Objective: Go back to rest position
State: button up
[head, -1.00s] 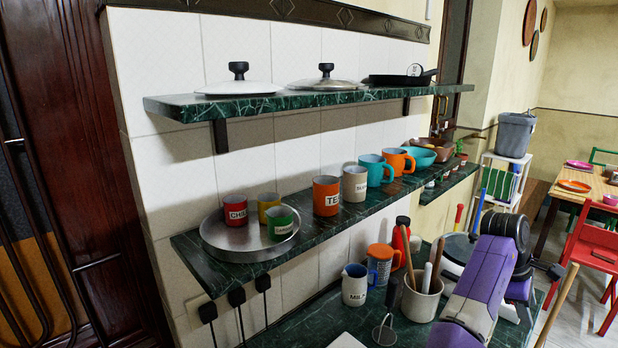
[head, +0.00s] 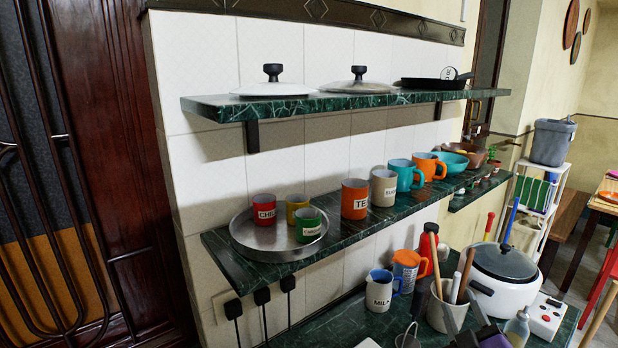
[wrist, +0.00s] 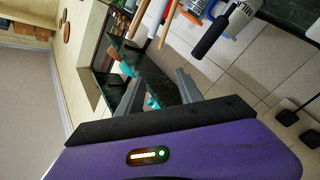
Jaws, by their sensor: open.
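My purple gripper shows in the wrist view with its two grey fingers (wrist: 158,92) spread apart. Nothing is between them. In the head view only part of my gripper (head: 468,330) shows at the bottom edge, low in front of the utensil crock (head: 446,314). Most of it is cut off there. The wrist view is tilted, with the counter things at its top.
A milk jug (head: 379,291), an orange cup (head: 407,268) and a white cooker (head: 500,290) stand on the counter. Above are the mug shelf (head: 350,236) and the lid shelf (head: 330,104). Floor shows at far right.

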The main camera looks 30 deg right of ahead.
jog(key=s+a+f+t+y, duration=0.15)
jog(key=s+a+y, duration=0.3)
jog(key=a, duration=0.75)
jog(key=s+a+t+y, duration=0.3)
jog(key=s+a+y, duration=0.15)
jog(key=a, duration=0.75)
jog(key=s+a+f+g+y, duration=0.3)
jog(key=s+a, duration=0.7)
jog(key=s, duration=0.4)
jog(key=shift+f+m, duration=0.35)
jog(key=shift+m, duration=0.05)
jog(key=shift+g, duration=0.25)
